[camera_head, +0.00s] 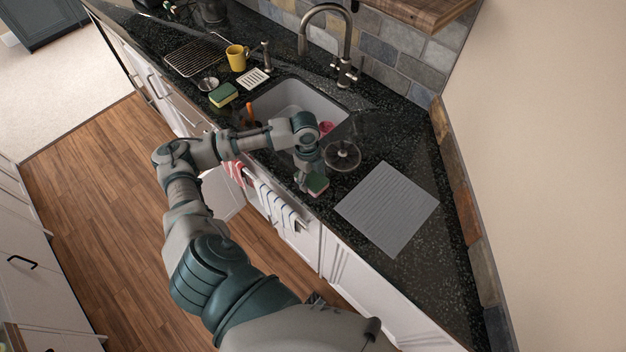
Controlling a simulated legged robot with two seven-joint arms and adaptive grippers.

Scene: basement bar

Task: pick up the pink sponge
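The pink sponge (317,184), with a pinkish top and a green layer, is at the front edge of the dark counter, right of the sink. My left gripper (309,178) reaches down right at it, with a finger visible at the sponge's left side. The gripper and wrist hide part of the sponge. The view is too small to tell whether the fingers are closed on it or whether it is lifted off the counter. My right gripper is not in view.
A grey drying mat (388,208) lies to the right, and a round clear-looking dish (342,155) stands close behind the gripper. The sink (335,103) with its tall faucet (345,45) is behind. A green-and-yellow sponge (223,94) and yellow mug (237,58) sit further left.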

